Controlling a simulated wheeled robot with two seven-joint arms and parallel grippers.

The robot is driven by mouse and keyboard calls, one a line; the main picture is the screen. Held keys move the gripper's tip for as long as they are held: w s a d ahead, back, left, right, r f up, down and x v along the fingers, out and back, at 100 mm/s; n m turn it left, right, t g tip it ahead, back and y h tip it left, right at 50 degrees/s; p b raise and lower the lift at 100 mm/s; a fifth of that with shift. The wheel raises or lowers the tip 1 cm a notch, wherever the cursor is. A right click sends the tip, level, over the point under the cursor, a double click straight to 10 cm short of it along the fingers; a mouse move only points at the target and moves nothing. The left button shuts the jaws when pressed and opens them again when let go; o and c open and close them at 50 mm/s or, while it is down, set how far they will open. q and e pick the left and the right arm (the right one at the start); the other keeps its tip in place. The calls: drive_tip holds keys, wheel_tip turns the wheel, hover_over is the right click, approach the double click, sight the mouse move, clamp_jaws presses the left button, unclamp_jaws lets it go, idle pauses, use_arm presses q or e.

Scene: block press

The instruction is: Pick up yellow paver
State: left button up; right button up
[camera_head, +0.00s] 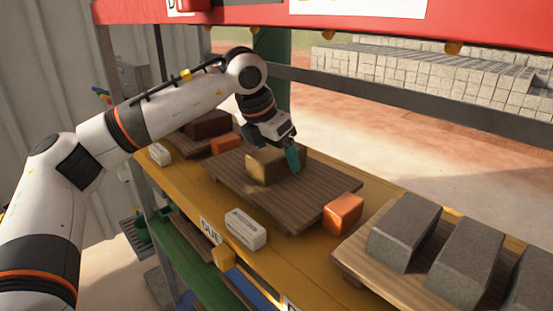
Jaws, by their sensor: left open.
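The yellow paver (264,168) is a dull yellow-brown block lying on a slatted wooden pallet (318,201) in the middle of the yellow shelf. My left gripper (284,158) reaches down over it from above, with a teal finger against or close to the paver's right side. The other finger is hidden behind the paver or the gripper body. The jaws are open, and I cannot tell whether they touch the paver. My right gripper is not in view.
A pallet at right holds several grey pavers (402,232). A dark red-brown block (208,125) sits on a farther pallet at left. Orange blocks (343,213) and white blocks (246,229) stand on the yellow shelf (290,262). A red beam (250,14) crosses above.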

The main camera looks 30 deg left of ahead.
use_arm(q)
drive_tip(key=shift+d+f+b, duration=0.1)
drive_tip(key=shift+f+b, duration=0.1)
drive_tip(key=shift+b, duration=0.1)
idle(0.4)
drive_tip(key=shift+c, duration=0.6)
drive_tip(key=c, duration=1.5)
drive_tip(key=shift+w+r, duration=0.1)
drive_tip(key=shift+c, duration=0.4)
